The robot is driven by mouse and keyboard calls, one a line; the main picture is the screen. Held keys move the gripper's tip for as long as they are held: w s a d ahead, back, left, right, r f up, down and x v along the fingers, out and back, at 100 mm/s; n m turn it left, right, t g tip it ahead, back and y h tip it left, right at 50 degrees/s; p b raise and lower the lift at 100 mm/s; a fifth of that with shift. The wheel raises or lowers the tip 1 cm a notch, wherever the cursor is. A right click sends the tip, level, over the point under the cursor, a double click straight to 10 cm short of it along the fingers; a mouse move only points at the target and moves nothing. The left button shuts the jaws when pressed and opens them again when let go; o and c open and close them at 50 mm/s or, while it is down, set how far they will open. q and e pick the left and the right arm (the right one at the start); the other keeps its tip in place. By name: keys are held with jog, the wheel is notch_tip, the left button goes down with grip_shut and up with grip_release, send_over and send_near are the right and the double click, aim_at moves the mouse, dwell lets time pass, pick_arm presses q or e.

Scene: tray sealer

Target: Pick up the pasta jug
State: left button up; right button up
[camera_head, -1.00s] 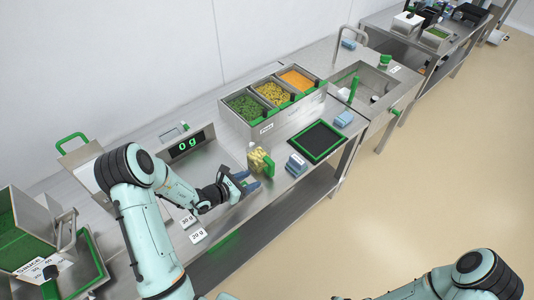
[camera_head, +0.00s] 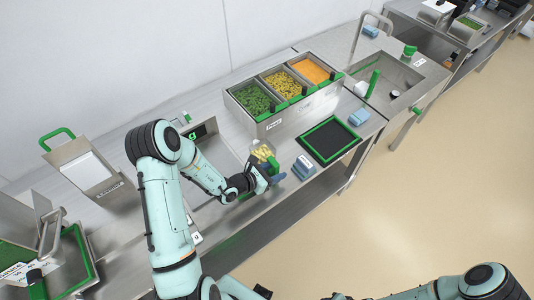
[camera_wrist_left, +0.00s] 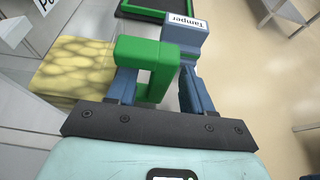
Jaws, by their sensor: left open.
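The pasta jug (camera_head: 262,152) stands on the steel counter in front of the food bins, clear with yellow pasta inside and a green handle. In the left wrist view, the jug (camera_wrist_left: 72,68) is at the left and its green handle (camera_wrist_left: 147,66) lies between the blue fingers. My left gripper (camera_head: 274,175) is open at the handle; in the left wrist view its fingers (camera_wrist_left: 160,88) are on either side of it. I cannot tell whether either finger touches it. My right arm shows at the bottom right, but its gripper is out of view.
A green-rimmed black mat (camera_head: 329,141) lies further right. Bins of green, yellow and orange food (camera_head: 281,121) stand behind.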

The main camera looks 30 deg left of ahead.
pick_arm(q)
jog(key=shift+d, duration=0.15)
jog(key=shift+s, duration=0.1)
grip_shut()
jog(key=shift+r, duration=0.1)
jog(key=shift+r, duration=0.1)
